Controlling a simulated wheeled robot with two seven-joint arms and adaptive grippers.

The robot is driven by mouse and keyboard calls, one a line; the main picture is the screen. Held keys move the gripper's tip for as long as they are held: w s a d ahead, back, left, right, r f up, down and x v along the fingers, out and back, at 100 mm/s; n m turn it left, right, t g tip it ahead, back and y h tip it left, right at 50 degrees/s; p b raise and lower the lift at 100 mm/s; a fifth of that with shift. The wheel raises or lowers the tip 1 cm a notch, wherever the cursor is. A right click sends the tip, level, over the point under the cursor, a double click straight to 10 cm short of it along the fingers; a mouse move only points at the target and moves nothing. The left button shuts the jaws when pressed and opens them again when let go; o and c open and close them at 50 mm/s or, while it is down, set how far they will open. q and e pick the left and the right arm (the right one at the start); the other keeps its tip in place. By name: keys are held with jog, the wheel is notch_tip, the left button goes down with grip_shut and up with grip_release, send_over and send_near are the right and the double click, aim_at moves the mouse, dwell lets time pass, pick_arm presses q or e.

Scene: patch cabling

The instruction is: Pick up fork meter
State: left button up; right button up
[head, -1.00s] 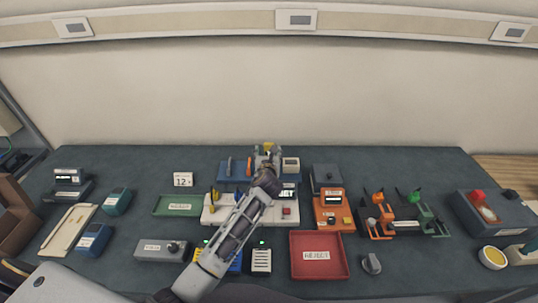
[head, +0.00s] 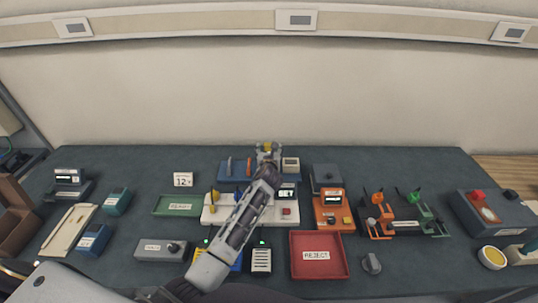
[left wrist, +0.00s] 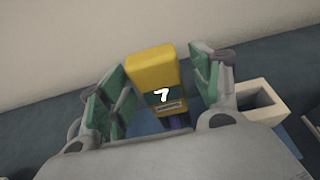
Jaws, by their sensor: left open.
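A yellow block-shaped meter (left wrist: 153,72) with a dark display showing a white 7 stands upright in the left wrist view; I take it to be the fork meter. In the head view only a small yellow part (head: 267,146) shows at the back of the blue rack (head: 232,176), with my gripper in front. My left gripper (head: 268,153) is open, its green-padded fingers (left wrist: 160,80) on either side of the meter. No contact shows, and the meter's lower end is partly hidden.
A white open box (left wrist: 266,100) stands right of the meter, close to the right finger. In front of the rack is a white panel (head: 222,215); an orange device (head: 330,212), a red reject tray (head: 318,271) and a green tray (head: 172,205) stand around it.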

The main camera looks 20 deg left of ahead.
pick_arm(q)
jog(key=shift+w, duration=0.25)
dwell(0.3)
jog(key=c, duration=1.3)
jog(key=shift+r, duration=0.1)
jog(key=shift+r, duration=4.9)
